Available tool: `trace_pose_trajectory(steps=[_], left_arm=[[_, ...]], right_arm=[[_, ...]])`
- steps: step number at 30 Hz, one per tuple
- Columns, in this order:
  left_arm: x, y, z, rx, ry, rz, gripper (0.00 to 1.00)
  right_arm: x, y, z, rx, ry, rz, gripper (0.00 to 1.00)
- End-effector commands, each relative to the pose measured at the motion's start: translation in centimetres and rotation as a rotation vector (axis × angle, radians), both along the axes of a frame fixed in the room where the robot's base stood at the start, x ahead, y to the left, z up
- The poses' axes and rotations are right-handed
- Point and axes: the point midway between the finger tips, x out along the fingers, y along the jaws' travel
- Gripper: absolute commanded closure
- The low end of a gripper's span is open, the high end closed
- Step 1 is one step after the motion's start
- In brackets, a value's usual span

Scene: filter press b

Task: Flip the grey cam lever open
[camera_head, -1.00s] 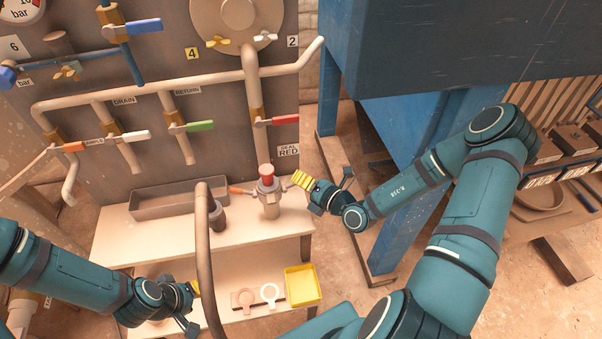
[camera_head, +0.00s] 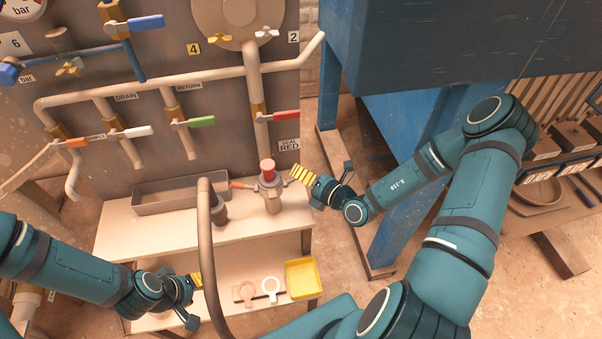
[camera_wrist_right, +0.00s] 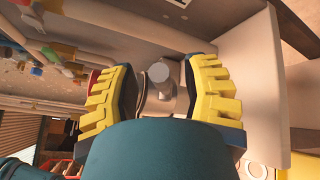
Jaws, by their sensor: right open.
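A grey metal fitting with a red cap (camera_head: 268,166) stands upright on the bench's top shelf, with an orange handle (camera_head: 241,185) on its left. The grey cam lever is hard to pick out in the head view. In the right wrist view a grey rounded part (camera_wrist_right: 159,72), likely the lever or its fitting, sits between the yellow fingers. My right gripper (camera_head: 302,174) is open just right of the fitting; it also shows in the wrist view (camera_wrist_right: 160,85), fingers either side of the grey part. My left gripper (camera_head: 197,281) is low at left, by the lower shelf, its jaws mostly hidden.
A grey tray (camera_head: 165,207) and a dark cup (camera_head: 219,212) stand left of the fitting. Above is a pipe panel with a red valve handle (camera_head: 286,117). A yellow tray (camera_head: 302,281) sits on the lower shelf.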

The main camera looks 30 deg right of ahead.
Motion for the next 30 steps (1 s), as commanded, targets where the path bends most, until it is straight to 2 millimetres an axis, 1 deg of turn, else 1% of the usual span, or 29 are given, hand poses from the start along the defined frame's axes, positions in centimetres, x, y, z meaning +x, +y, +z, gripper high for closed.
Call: trace_pose_trajectory(steps=[5,12,15,18,23,30], left_arm=[[0.0,0.0,0.0,0.0,0.0,0.0,0.53],[0.0,0.0,0.0,0.0,0.0,0.0,0.53],[0.0,0.0,0.0,0.0,0.0,0.0,0.53],[0.0,0.0,0.0,0.0,0.0,0.0,0.53],[0.0,0.0,0.0,0.0,0.0,0.0,0.53],[0.0,0.0,0.0,0.0,0.0,0.0,0.53]], right_arm=[[-2.5,-1.0,0.4,-0.001,0.003,-0.003,0.53],[-7.1,-2.7,1.1,-0.002,0.002,-0.004,0.53],[-8.6,-3.2,1.4,-0.001,0.003,-0.003,0.53],[-9.7,-3.6,1.5,-0.002,0.001,-0.002,0.53],[-10.6,-3.9,1.7,0.0,0.0,-0.001,0.53],[-10.7,-3.9,1.7,0.0,0.0,0.0,0.53]])
